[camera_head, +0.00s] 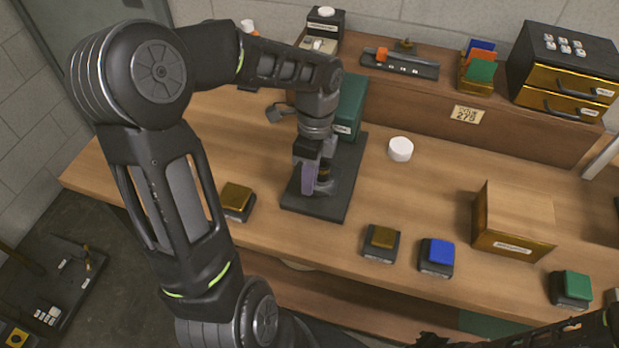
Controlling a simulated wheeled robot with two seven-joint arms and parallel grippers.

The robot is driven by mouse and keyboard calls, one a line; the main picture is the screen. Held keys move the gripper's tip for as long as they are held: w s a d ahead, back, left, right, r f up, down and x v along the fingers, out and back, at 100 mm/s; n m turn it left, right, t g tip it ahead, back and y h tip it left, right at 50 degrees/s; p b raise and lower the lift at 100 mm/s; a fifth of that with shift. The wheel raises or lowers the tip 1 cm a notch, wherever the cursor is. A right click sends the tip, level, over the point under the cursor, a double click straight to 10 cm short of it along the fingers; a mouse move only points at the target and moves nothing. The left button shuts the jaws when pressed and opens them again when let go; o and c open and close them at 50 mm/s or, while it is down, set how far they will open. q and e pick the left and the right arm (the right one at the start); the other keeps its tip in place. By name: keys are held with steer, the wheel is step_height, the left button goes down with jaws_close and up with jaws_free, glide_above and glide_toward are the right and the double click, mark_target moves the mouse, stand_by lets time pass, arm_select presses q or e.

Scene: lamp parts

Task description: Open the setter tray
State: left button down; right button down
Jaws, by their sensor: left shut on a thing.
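My left gripper (318,178) reaches down over the black base plate (318,205) of a green-bodied device (350,105) in the middle of the bench. It is shut on a small dark upright part there, which the fingers largely hide. I cannot read which thing is labelled as the setter tray. An open tray-like box (512,232) with a brass front and a label sits at the right of the bench. A black cabinet (565,65) with two brass-fronted drawers stands on the back shelf. A dark part of my right arm shows at the lower right; its fingers are not clear.
A white round disc (400,149) lies right of the base plate. Along the front edge are brass-topped blocks (236,199) (381,242), a blue one (436,255) and a green one (571,288). The back shelf holds a rack (400,66) and coloured cards (479,68).

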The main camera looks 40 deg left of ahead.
stand_by(0.7)
arm_select(q)
steer(key=shift+s+d, duration=0.25)
steer(key=shift+s, duration=0.4)
steer(key=c, duration=1.5)
jaws_free()
steer(key=shift+w, duration=0.1)
steer(key=v, duration=0.7)
steer(key=shift+w+r, duration=0.1)
steer(key=shift+r, duration=0.25)
